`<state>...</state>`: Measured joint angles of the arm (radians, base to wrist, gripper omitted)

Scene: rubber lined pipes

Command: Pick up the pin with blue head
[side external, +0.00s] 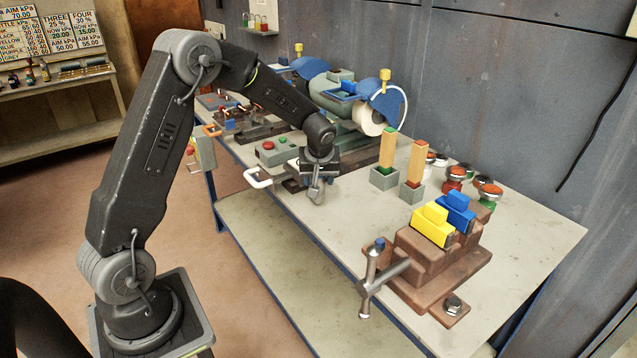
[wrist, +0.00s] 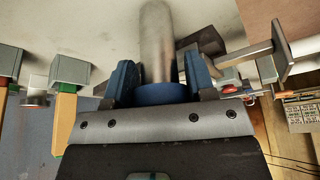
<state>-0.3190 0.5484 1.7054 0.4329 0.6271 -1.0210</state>
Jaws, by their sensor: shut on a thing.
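My gripper (side external: 318,170) hangs low near the front edge of the workbench, over its left part. In the wrist view its blue fingers (wrist: 159,72) are closed on the pin with blue head (wrist: 160,94). The blue head sits between the fingers, and the thick grey metal shaft (wrist: 157,42) points away from the gripper. In the side view a grey metal piece, which looks like the shaft (side external: 316,190), shows below the gripper; the fingers hide the blue head there. I cannot tell whether the shaft's end touches anything.
A white handle (side external: 258,180) and a grey control box (side external: 275,152) are close left of my gripper. To its right stand wooden posts in grey blocks (side external: 383,178) and a brown vise (side external: 440,255) with yellow and blue blocks. A machine with blue guards (side external: 384,106) stands behind. Bare benchtop (side external: 350,215) lies between.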

